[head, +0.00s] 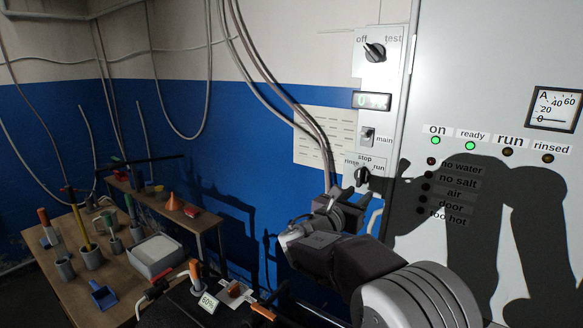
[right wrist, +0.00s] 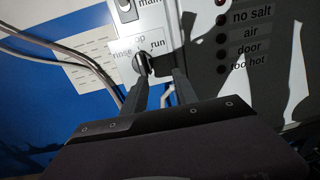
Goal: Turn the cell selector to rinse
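The cell selector (head: 362,175) is a small dark knob on a light plate, labelled rinse at left, stop on top and run at right. It also shows in the right wrist view (right wrist: 140,62), close to the fingertips. I cannot tell clearly which label it points to. My right gripper (right wrist: 163,78) is open and empty, its fingers apart just below the knob. The left finger overlaps the knob's lower edge in that view; contact cannot be told. In the head view the right gripper (head: 353,195) reaches up to the plate. My left gripper is not in view.
Above the selector are a main switch (head: 367,136), a small display (head: 372,101) and an off/test knob (head: 375,52). On the grey cabinet, the on lamp (head: 438,168) and ready lamp (head: 470,146) glow green. Cables (head: 285,95) hang left of the panel. A cluttered bench (head: 80,305) stands at left.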

